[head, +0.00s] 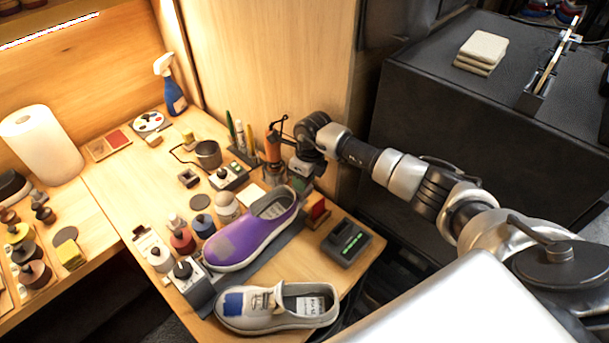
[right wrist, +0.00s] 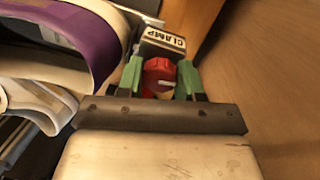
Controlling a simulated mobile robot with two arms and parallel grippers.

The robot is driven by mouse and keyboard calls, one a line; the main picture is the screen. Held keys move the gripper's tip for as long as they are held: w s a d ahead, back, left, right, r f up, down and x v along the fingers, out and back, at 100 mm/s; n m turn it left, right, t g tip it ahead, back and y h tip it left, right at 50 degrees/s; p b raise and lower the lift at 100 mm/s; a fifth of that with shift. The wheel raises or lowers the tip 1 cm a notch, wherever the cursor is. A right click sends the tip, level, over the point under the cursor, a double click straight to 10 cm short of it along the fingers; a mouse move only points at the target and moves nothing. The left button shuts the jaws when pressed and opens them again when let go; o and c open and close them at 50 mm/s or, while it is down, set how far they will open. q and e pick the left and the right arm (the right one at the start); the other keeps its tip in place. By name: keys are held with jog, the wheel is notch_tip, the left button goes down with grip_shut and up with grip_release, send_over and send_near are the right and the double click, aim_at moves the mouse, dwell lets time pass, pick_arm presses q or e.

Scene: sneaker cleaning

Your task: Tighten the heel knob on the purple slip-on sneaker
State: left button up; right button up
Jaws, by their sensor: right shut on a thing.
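The purple slip-on sneaker (head: 236,240) lies on a dark stand on the wooden bench, its heel toward the back right. Its purple collar (right wrist: 103,35) shows at the left of the right wrist view. My right gripper (head: 300,184) is at the heel end of the sneaker. In the right wrist view, its green fingers (right wrist: 160,80) are on either side of the red heel knob (right wrist: 158,71) and shut on it. A block marked CLAMP (right wrist: 163,43) is just behind the knob. In the head view the knob is hidden. My left gripper is not in view.
A white sneaker with a blue patch (head: 258,322) lies at the front edge. Bottles and a metal cup (head: 208,154) crowd the left and back.

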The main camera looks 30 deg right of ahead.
jog(key=shift+w+a+r, duration=0.1)
jog(key=shift+a, duration=0.05)
jog(key=m+p, duration=0.1)
jog(key=m, duration=0.1)
jog(key=shift+r+m, duration=0.15)
jog(key=shift+m, duration=0.15)
jog(key=shift+m+p, duration=0.3)
jog(key=shift+m, duration=0.6)
